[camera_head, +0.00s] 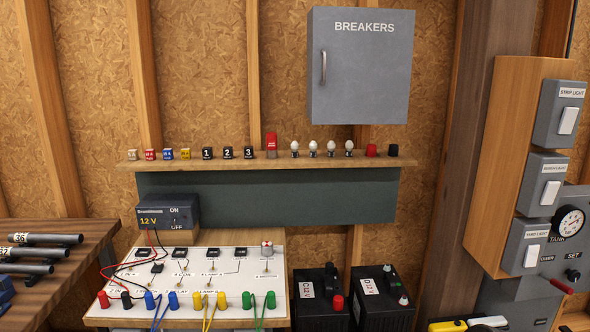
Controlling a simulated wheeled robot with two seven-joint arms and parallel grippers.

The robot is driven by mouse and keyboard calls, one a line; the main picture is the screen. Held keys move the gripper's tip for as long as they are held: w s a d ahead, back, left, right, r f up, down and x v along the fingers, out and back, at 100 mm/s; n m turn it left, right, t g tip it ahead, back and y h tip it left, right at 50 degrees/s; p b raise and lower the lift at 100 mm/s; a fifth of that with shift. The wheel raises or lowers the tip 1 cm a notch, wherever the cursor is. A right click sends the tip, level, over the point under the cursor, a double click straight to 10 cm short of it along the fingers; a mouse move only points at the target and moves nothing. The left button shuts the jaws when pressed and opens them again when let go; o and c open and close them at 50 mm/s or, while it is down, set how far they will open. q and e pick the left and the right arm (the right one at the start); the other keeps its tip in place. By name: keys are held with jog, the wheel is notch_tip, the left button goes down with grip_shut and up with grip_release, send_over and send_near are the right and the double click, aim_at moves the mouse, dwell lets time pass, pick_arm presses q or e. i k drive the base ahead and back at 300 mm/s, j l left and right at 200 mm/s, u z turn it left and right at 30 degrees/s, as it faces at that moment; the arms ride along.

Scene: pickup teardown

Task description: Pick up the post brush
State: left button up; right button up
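I cannot make out a post brush for sure in the head view. Two batteries stand on the floor below the wall shelf: battery C (311,312) on the left and battery D (371,314) on the right. Battery C has a red cap (338,302) on its near right corner. A yellow and black item (447,326) and a whitish item (488,321) lie at the bottom right, partly cut off by the frame edge; I cannot tell what they are. Neither of my grippers is in view.
A wooden shelf (270,163) holds fuses, numbered relays, bulbs and caps. The grey breakers cabinet (360,70) hangs above, shut. A wired test board (215,262) with a 12 V supply (168,212) stands centre left. A workbench (80,232) with tubes is left; switch boxes (541,180) are right.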

aim_at(272, 141)
jog(key=i+l+z, duration=0.25)
jog(key=i+l, duration=0.3)
jog(key=i+l+z, duration=0.25)
jog(key=i+l, duration=0.25)
jog(key=i, duration=0.1)
